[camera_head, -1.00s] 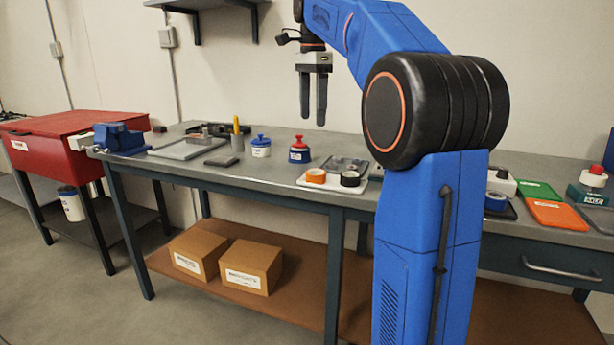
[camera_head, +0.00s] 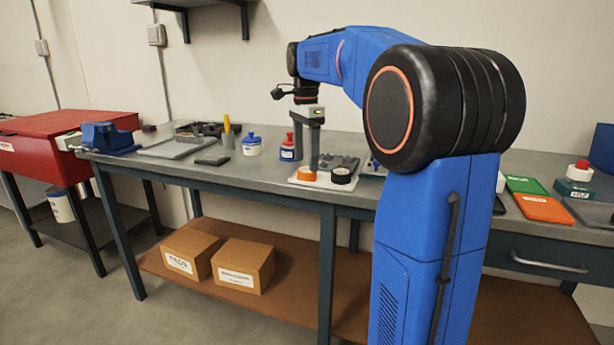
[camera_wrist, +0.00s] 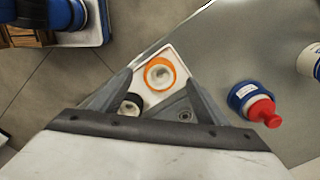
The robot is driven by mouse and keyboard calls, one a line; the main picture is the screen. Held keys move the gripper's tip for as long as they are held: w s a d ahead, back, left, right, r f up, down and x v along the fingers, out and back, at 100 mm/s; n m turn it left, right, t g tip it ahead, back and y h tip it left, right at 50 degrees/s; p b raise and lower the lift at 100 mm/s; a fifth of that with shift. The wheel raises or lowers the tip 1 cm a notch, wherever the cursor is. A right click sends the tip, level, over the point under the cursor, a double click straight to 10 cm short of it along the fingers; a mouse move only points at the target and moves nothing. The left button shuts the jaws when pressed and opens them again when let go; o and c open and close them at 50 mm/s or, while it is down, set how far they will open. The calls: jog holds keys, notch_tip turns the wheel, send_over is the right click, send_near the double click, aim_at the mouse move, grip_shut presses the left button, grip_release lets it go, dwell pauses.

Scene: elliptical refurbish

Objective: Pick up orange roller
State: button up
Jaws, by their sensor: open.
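The orange roller (camera_head: 306,174) is a short orange ring with a pale centre, lying on a white tray (camera_head: 330,186) near the front edge of the workbench. In the wrist view the orange roller (camera_wrist: 160,73) shows just beyond and between my fingertips, on the white tray. My gripper (camera_head: 307,160) is open and empty, pointing down above the tray; in the wrist view its fingers (camera_wrist: 160,88) are spread apart. A black roller (camera_head: 341,176) lies to the right of the orange one. In the wrist view the black roller (camera_wrist: 131,104) is partly hidden by the left finger.
A blue bottle with a red top (camera_head: 290,150) stands just behind and left of the tray. A white bottle with a blue cap (camera_head: 251,146) stands farther left. A grey part (camera_head: 341,162) lies behind the rollers. The bench's front edge is close to the tray.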

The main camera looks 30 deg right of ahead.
aim_at(307, 170)
jog(key=shift+d+f, duration=0.2)
jog(key=shift+f, duration=1.5)
jog(key=c, duration=1.2)
